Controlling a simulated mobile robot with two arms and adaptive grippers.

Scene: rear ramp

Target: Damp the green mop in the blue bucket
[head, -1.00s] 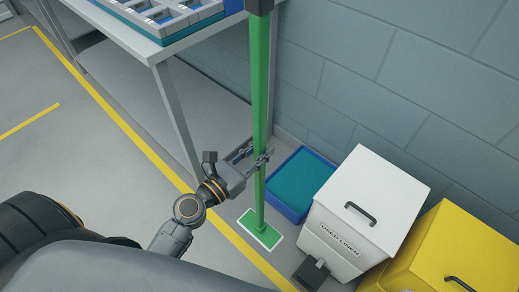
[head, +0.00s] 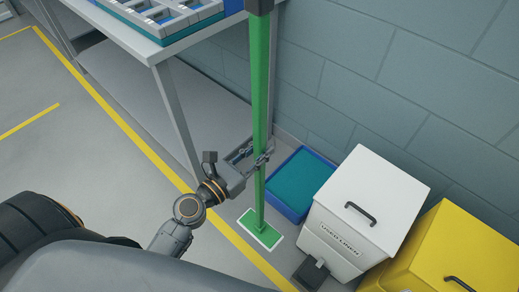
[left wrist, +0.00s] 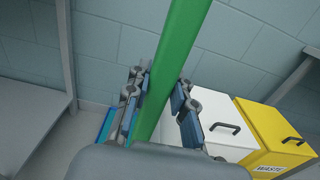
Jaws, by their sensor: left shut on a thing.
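The green mop (head: 259,110) stands upright, its flat green head (head: 262,230) over a white-edged patch on the floor; I cannot tell whether the head touches the floor. My left gripper (head: 262,158) is shut on the mop's handle, low on the shaft. In the left wrist view the handle (left wrist: 174,70) runs between the two fingers (left wrist: 158,108). The blue bucket (head: 301,182), with a teal surface inside, stands against the wall just right of and behind the mop head. Its edge shows in the left wrist view (left wrist: 106,122). My right gripper is not in view.
A white bin labelled used linen (head: 362,215) with a foot pedal (head: 312,272) stands right of the bucket. A yellow bin (head: 455,255) is beside it. A table (head: 148,47) bearing a tray (head: 178,14) stands at upper left. Floor at left is clear.

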